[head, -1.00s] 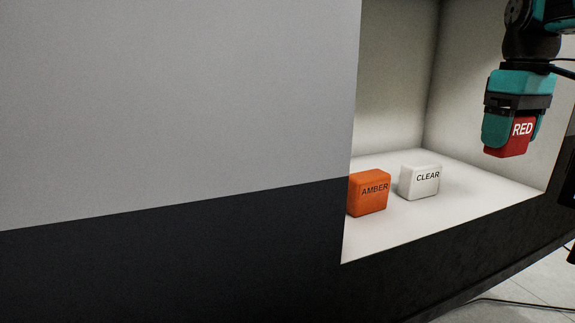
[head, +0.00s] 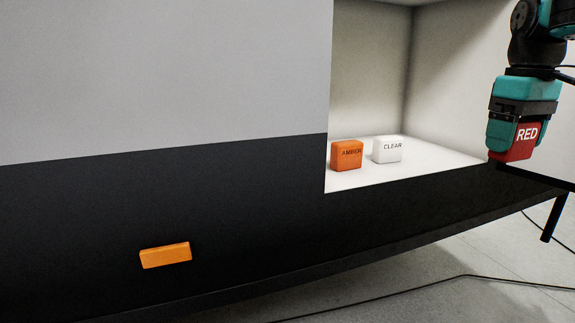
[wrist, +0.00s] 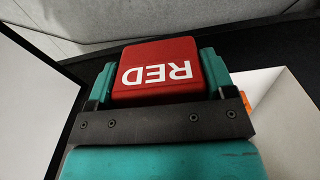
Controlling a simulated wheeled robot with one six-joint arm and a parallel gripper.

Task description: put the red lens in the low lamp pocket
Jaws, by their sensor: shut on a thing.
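The red lens (head: 525,141), a red block marked RED, is held between the two teal fingers of my gripper (head: 514,142) at the right of the head view. My gripper is shut on it. The lens also shows in the wrist view (wrist: 160,70), upside down, with a finger on each side. In the head view the gripper is in front of the right end of the lit compartment. I cannot make out a low lamp pocket in these frames.
An amber block (head: 347,156) and a clear block (head: 387,151) stand in the white compartment (head: 440,158). An orange bar (head: 165,255) is on the dark lower side panel (head: 80,230). A dark strut (head: 553,218) hangs at the right. Cables lie on the floor (head: 400,285).

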